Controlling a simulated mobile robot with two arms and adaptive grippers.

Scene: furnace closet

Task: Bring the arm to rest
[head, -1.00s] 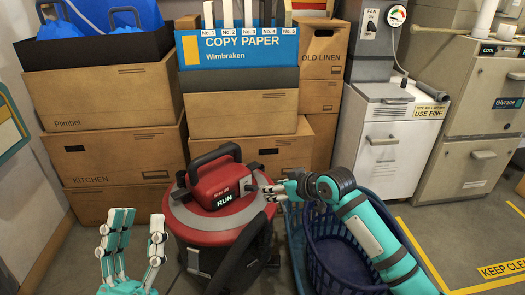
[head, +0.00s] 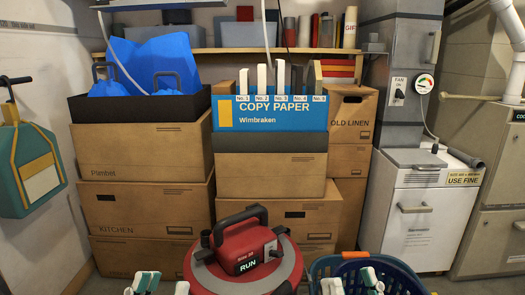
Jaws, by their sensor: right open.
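My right gripper (head: 351,284) shows only its fingertips at the bottom edge, in front of the blue basket. Its fingers are spread, with nothing seen between them. It is apart from the red and grey vacuum (head: 238,252), which stands to its left with "RUN" on its front. My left gripper (head: 163,286) also shows only its fingertips at the bottom edge, left of the vacuum. Its fingers are apart and look empty. Both arms are otherwise below the picture.
The blue basket (head: 398,273) stands right of the vacuum. Cardboard boxes (head: 143,152) are stacked behind, with a copy paper box (head: 268,115) holding numbered files. A white cabinet (head: 415,215) stands at the right. A teal and yellow bag-like item (head: 30,165) hangs on the left wall.

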